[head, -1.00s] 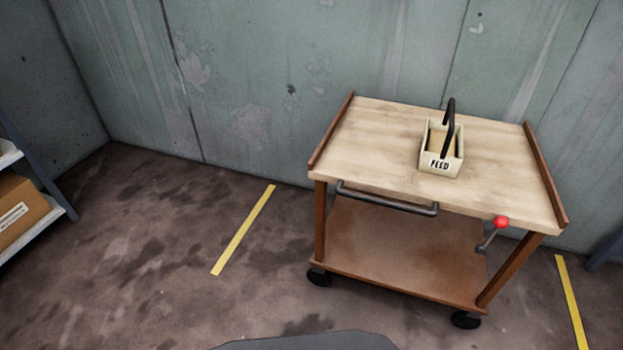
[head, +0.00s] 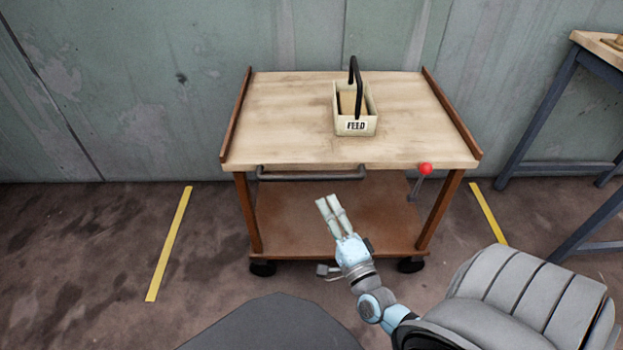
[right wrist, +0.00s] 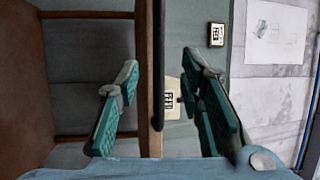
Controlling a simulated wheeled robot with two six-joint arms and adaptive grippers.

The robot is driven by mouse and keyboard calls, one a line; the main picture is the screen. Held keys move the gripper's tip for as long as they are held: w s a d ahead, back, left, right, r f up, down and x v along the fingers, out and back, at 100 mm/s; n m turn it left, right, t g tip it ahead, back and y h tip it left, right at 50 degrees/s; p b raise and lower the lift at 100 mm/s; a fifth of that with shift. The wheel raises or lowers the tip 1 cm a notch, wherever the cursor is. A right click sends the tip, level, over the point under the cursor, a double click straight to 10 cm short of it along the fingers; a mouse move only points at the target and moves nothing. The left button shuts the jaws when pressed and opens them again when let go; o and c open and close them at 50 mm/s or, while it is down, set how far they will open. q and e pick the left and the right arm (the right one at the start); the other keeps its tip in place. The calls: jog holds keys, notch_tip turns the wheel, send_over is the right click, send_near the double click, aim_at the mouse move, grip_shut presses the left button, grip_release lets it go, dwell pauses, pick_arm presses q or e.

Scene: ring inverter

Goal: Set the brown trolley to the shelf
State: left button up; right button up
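The brown trolley (head: 330,215) stands in front of the wall, with a pale wood top, a brown lower deck and dark wheels. A grey handle bar (head: 310,174) runs along its front edge, with a red-knobbed lever (head: 425,169) to the right. A cream FEED box (head: 355,125) with a black handle sits on top. My right gripper (head: 328,208) is in front of the trolley, below the handle bar. Its fingers are apart and empty in the right wrist view (right wrist: 158,110), with the bar seen between them. The shelf and my left gripper are not in view.
Yellow floor strips lie left (head: 168,244) and right (head: 488,212) of the trolley. A blue-framed table (head: 540,110) stands at the right. The wall (head: 200,60) is close behind the trolley. Floor at the left is clear.

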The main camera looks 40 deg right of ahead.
aim_at(311, 176)
jog(key=b+x, duration=0.1)
jog(key=x, duration=0.8)
jog(key=shift+w+d, duration=0.15)
jog(key=shift+w, duration=0.25)
jog(key=shift+w+d, duration=0.1)
jog(key=shift+w, duration=0.2)
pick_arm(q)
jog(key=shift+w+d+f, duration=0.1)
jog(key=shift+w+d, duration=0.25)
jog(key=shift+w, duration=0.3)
pick_arm(e)
grip_shut()
